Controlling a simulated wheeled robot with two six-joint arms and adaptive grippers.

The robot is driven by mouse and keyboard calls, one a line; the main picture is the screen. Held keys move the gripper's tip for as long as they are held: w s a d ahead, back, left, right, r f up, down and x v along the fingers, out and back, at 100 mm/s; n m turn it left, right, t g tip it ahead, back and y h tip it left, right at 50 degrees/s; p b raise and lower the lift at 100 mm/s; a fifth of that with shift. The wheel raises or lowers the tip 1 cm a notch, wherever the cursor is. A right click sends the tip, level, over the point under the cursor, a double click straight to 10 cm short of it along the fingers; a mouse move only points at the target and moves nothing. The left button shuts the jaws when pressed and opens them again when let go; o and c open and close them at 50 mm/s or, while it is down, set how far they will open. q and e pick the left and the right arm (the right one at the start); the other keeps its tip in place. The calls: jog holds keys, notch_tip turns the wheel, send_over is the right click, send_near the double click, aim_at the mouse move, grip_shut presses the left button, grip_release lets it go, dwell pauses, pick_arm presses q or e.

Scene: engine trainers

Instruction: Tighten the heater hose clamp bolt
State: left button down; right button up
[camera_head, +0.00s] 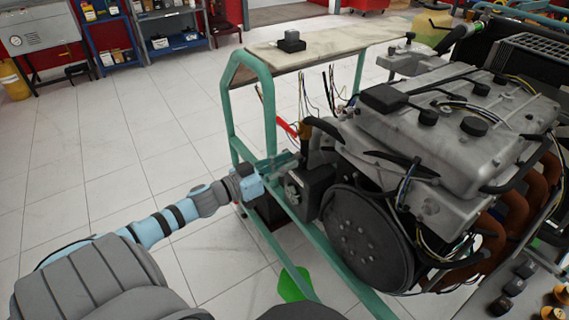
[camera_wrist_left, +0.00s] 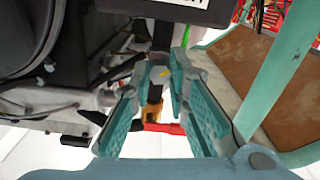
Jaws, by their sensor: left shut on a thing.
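The engine (camera_head: 445,120) stands on a teal stand at the right of the head view. My left gripper (camera_head: 284,161) reaches in from the left beside the stand's upright and the engine's near side. In the left wrist view its teal fingers (camera_wrist_left: 155,88) stand on either side of a small grey part with a yellow mark (camera_wrist_left: 160,73), held near the fingertips. I cannot tell for certain that this is the heater hose clamp bolt. An orange-brown fitting (camera_head: 304,132) is just above the gripper; it also shows in the wrist view (camera_wrist_left: 152,113). My right gripper is not in view.
The teal stand frame (camera_head: 264,92) runs close to my left gripper. A red part (camera_head: 287,127) and loose wires (camera_head: 330,85) are near it. A pale tabletop (camera_head: 335,50) holds a small black box (camera_head: 291,43). The tiled floor at left is clear.

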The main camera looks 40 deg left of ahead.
pick_arm(q)
jog(key=shift+m, duration=0.4)
jog(key=m+p, duration=0.4)
jog(key=m, duration=2.1)
jog(key=shift+f+p, duration=0.2)
jog(key=shift+p, duration=0.2)
jog(key=c, duration=1.5)
grip_release()
jog(key=shift+c, duration=0.2)
jog(key=shift+s, duration=0.1)
